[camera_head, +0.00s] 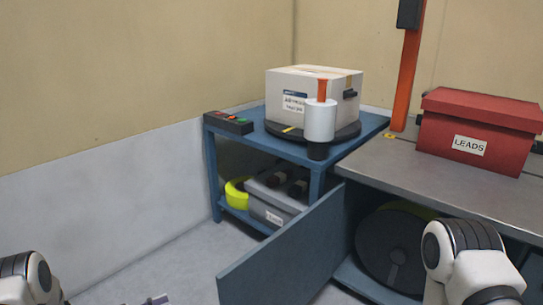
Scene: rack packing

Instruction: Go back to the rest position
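My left arm shows only as a white and dark joint at the bottom left. A small greyish piece at the bottom edge, right of that joint, may be the tip of my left gripper (155,300); too little shows to tell if it is open or shut. My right arm's white and dark joint is at the bottom right, in front of the workbench and its lower compartment. My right gripper is out of the picture.
A grey bin (270,208) sits below. An open blue door (285,258) juts out. A red LEADS box (480,120) stands on the workbench (400,165).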

